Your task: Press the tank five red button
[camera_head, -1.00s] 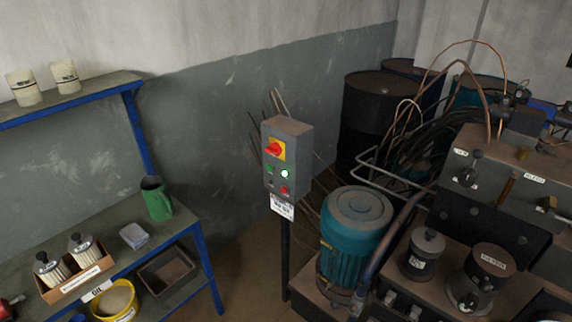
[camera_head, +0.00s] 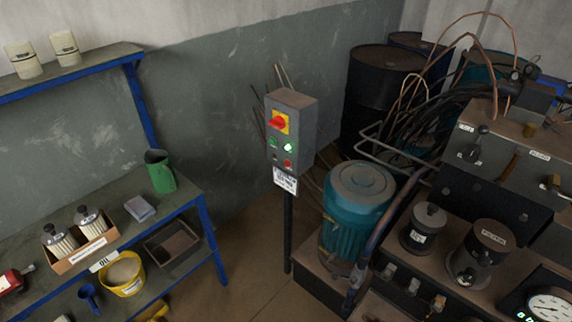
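A grey control box (camera_head: 290,128) stands on a dark post in the middle of the head view. It carries a red rotary switch on a yellow plate (camera_head: 279,122), a lit green lamp (camera_head: 288,147), a small green button (camera_head: 273,142) and a small red button (camera_head: 288,163) at the lower right of its face. A white label (camera_head: 285,180) hangs under the box; its text is too small to read. I cannot tell which tank the box belongs to. Neither of my grippers is in view.
A teal motor (camera_head: 354,205) and a grey machine block with valves (camera_head: 482,250) stand at the right. A blue-legged bench (camera_head: 190,215) with a green jug (camera_head: 160,172) is at the left. Dark drums (camera_head: 379,95) stand behind. Bare floor (camera_head: 255,275) lies between bench and post.

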